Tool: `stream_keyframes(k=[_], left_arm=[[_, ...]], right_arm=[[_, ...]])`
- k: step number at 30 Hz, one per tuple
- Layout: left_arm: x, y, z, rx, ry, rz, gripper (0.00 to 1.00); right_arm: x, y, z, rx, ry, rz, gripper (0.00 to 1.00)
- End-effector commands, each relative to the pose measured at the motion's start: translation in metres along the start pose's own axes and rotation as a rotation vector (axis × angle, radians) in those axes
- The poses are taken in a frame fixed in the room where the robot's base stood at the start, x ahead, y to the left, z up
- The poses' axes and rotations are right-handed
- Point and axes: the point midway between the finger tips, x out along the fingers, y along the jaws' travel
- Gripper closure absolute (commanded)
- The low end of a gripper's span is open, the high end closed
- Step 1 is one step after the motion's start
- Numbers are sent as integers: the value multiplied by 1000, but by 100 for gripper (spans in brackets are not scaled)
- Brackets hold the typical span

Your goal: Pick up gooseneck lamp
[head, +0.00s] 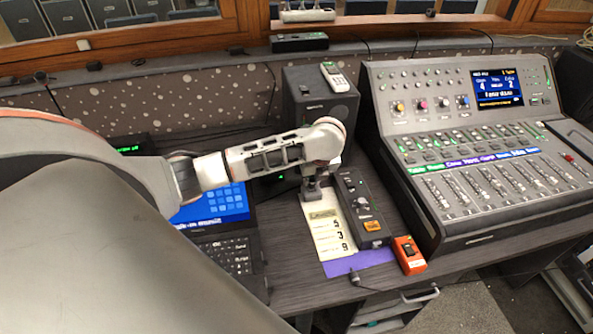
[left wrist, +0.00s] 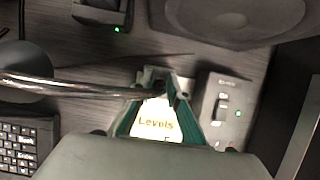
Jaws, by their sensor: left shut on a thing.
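The gooseneck lamp shows in the left wrist view as a shiny bent metal stem (left wrist: 75,87) with a dark rounded part (left wrist: 24,70) at its left end. The stem runs right to between the fingers of my left gripper (left wrist: 160,88), which is shut on it. In the head view my left gripper (head: 312,190) points down over the desk, just above the top of the "Levels" sheet. My arm hides most or all of the lamp there. My right gripper is not in view.
A small grey control box (head: 360,208) stands right of the white "Levels" sheet (head: 328,228). An orange box (head: 408,254) sits at the desk's front edge. A large mixing console (head: 465,235) fills the right. A black speaker (head: 305,112) stands behind, a touchscreen (head: 215,207) at left.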

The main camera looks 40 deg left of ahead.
Motion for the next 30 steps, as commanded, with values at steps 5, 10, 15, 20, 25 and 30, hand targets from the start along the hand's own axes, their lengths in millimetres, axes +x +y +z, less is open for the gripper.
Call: stream_keyframes(k=[5,10,15,20,25,30], left_arm=[[-1,0,1,0,-1,0,100],[-8,0,4,-1,-1,-2,100],[-28,-1,12,-1,-3,-4,100],[-58,-1,25,0,-4,-4,100],[-96,-1,42,0,-6,-4,100],[-133,-1,57,0,-6,-4,100]], right_arm=[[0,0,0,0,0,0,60],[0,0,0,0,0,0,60],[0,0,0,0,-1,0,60],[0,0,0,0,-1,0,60],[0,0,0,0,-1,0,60],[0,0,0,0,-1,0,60]])
